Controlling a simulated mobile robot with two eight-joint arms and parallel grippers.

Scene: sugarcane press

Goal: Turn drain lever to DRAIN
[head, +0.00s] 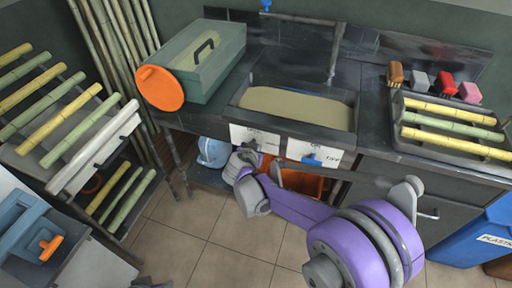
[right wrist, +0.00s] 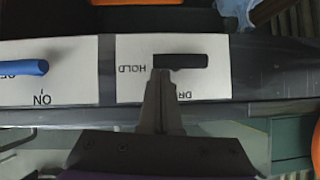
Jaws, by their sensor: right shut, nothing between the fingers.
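The drain lever (right wrist: 182,61) is a black bar lying level across a white plate (right wrist: 215,85) marked HOLD and DRAIN, which appears upside down in the right wrist view. HOLD is printed left of the bar, and DRAIN below it, partly covered by my fingers. My right gripper (right wrist: 160,76) is shut and empty, its tips at the bar's left end; whether they touch it I cannot tell. In the head view the plate (head: 243,134) is on the sink front, and my wrist hides the lever.
Right of the drain plate in the head view is an ON/OFF plate with a blue lever (head: 311,160). The sink basin (head: 297,105) is above. An orange container (head: 312,186) and a pale blue jug (head: 212,152) stand below. A tray of canes (head: 398,128) is at right.

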